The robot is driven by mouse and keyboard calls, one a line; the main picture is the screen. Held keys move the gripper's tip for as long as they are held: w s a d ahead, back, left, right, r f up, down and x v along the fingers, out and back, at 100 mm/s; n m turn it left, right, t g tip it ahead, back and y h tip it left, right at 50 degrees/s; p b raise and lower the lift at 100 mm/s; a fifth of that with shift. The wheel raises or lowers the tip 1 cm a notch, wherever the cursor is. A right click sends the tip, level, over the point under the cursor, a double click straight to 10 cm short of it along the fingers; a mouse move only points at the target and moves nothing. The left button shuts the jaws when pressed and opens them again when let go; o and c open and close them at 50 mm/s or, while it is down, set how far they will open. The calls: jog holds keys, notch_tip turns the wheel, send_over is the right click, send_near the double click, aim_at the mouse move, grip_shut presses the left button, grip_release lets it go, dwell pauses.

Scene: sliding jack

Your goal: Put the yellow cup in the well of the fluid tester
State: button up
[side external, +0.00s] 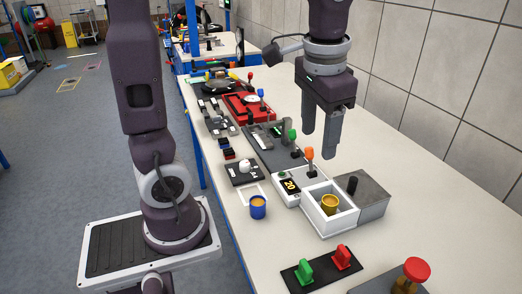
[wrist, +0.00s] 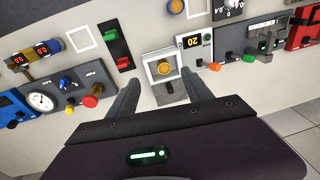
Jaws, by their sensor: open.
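The yellow cup (side external: 330,203) stands upright inside the square white-walled well of the fluid tester (side external: 318,221). In the wrist view the yellow cup (wrist: 164,68) also shows within the white frame of the well (wrist: 149,69). The tester's display reads 20, and an orange-topped lever stands on its far part. My gripper (side external: 319,143) is open and empty, raised above the bench behind the tester and apart from the cup. In the wrist view its fingers (wrist: 157,86) point toward the tester, with the cup showing between them.
A grey box with a black knob (side external: 363,196) adjoins the well. Green and red switches (side external: 320,269) and a red button (side external: 416,270) lie nearer. More panels line the bench beyond. The right bench area is clear.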

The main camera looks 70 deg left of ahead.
jog(key=s+d+t+h, duration=0.1)
jog(key=s+t, duration=0.3)
jog(key=s, duration=0.9)
jog(key=shift+d+f, duration=0.15)
jog(key=shift+d, duration=0.1)
